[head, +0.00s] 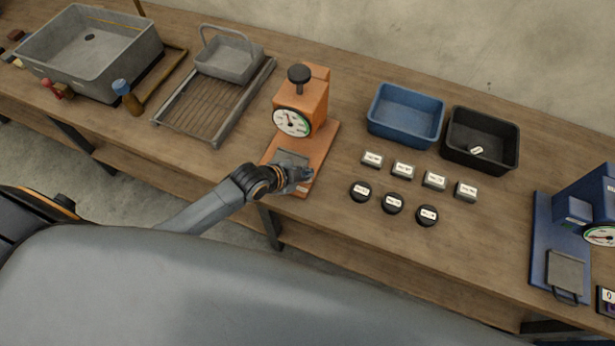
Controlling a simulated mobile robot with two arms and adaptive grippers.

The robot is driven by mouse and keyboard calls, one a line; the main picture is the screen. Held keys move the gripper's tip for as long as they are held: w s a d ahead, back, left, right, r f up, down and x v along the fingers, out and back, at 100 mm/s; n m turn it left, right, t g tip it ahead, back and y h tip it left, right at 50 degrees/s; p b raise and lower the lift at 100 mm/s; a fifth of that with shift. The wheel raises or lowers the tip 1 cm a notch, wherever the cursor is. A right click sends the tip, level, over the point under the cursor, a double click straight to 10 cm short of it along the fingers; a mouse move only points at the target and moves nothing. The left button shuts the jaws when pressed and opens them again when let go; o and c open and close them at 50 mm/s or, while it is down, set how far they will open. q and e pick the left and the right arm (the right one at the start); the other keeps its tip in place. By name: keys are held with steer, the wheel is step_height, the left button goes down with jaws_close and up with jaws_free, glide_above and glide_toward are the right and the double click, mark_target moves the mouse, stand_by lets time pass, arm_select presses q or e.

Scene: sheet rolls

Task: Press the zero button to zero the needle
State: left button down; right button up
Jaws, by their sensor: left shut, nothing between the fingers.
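An orange dial gauge (316,98) stands on the bench with a black knob (299,73) on top and a white round dial (292,122). The dial's needle is too small to read exactly. My left gripper (302,177) is shut and empty over the front of the orange base, beside its grey plate (292,158), covering part of it; I cannot tell if it touches. A blue dial gauge (587,200) stands at the right edge, partly cut off, with a small dark box marked 0 (607,297) beside it. My right gripper is not in view.
A blue bin (407,92) and a black bin (513,143) with one small block inside stand right of the orange gauge. Several labelled grey blocks (403,171) and black discs (392,203) lie before them. A grey basin and slatted tray (190,113) are at left.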

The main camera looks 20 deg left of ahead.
arm_select(q)
steer(key=shift+f, duration=0.2)
stand_by(0.5)
steer(key=shift+f, duration=0.25)
steer(key=shift+f+b, duration=0.5)
stand_by(0.6)
steer(key=shift+r+p, duration=0.9)
steer(key=shift+p, duration=0.05)
steer(key=shift+r, duration=0.1)
step_height(320, 180, up, 5)
steer(key=p, duration=0.5)
